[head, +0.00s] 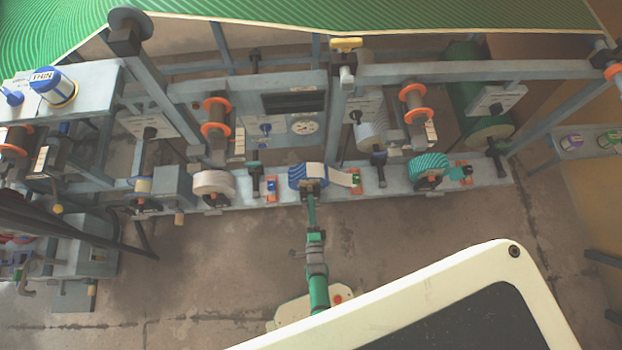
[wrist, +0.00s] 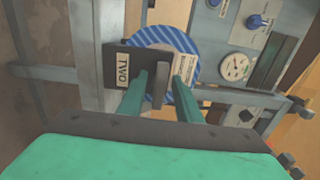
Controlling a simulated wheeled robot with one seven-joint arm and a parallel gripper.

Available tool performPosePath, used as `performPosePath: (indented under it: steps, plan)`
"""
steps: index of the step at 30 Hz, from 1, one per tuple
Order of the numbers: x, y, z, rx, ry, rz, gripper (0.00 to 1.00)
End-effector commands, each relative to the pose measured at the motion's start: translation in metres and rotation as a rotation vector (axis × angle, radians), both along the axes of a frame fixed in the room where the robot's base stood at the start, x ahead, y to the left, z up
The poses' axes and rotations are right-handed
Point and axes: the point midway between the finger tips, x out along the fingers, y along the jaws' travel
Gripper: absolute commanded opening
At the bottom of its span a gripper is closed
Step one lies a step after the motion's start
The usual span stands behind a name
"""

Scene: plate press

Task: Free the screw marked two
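A dark plate (wrist: 118,68) with a white tag that appears to read TWO stands in front of a blue-striped roll (wrist: 163,37) in the wrist view. A dark upright bar (wrist: 159,85), apparently the screw's handle, sticks out beside the tag. My gripper (wrist: 161,84) has its two green fingers on either side of this bar, with a visible gap to each. The fingers look open, and no contact shows. In the head view, my gripper (head: 310,194) reaches up to the front of the blue-and-white roll (head: 302,176). The screw itself is too small to make out there.
A long grey beam (head: 275,196) carries several rolls, including a white one (head: 214,184) on the left and a teal-striped one (head: 430,168) on the right. A panel with a round gauge (head: 303,126) stands behind.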

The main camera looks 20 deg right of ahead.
Motion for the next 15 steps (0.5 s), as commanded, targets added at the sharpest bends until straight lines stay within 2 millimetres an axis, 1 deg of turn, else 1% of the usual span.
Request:
performPosePath:
  steps: [8, 9, 12, 15]
  plan:
    - [0.0006, -0.0004, -0.0003, 0.0, 0.001, 0.0, 0.31]
    - [0.0006, -0.0002, -0.0003, 0.0, 0.001, 0.0, 0.22]
    - [0.0006, -0.0002, -0.0003, 0.0, 0.001, 0.0, 0.0]
    - [0.0006, -0.0001, -0.0004, 0.0, 0.001, 0.0, 0.0]
